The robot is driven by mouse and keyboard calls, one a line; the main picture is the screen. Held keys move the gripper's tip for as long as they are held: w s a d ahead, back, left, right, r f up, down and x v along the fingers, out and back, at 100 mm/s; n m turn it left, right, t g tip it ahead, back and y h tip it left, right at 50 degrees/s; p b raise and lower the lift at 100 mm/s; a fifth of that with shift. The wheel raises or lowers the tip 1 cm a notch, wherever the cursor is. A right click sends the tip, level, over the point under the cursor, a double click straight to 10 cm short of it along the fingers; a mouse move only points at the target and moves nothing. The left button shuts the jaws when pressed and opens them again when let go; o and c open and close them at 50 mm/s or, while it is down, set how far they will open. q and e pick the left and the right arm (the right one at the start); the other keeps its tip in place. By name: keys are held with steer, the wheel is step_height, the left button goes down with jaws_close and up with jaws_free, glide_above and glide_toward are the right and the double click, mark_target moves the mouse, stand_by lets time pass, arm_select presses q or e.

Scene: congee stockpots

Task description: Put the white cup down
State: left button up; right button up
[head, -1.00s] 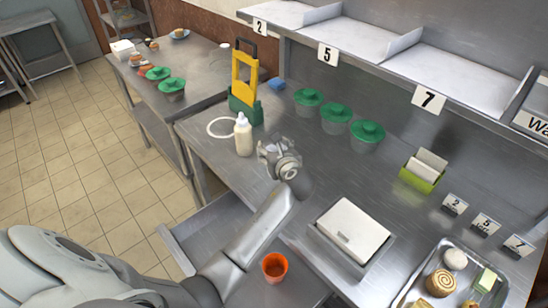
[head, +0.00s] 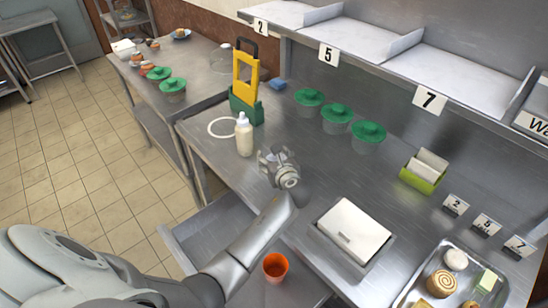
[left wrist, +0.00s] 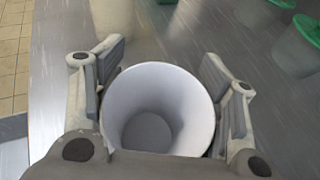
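The white cup (left wrist: 160,112) fills the middle of the left wrist view. I look down into its open mouth and it looks empty. My left gripper (head: 278,156) is over the steel counter, right of the squeeze bottle; in the left wrist view its two fingers (left wrist: 163,62) lie close along both sides of the cup and look shut on it. The cup is hidden behind the gripper in the head view, so I cannot tell whether its base touches the counter (head: 330,175). My right gripper is not in view.
A squeeze bottle (head: 244,136) and a white ring (head: 222,128) are to the left. Several green-lidded tubs (head: 337,118) stand behind. A white-lidded box (head: 353,230) and a food tray (head: 404,297) are to the right. An orange cup (head: 275,266) is nearer me. Counter around the gripper is clear.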

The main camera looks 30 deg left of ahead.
arm_select(q)
steer(key=o, duration=0.3)
steer(key=shift+r, duration=0.25)
steer(key=v, duration=1.2)
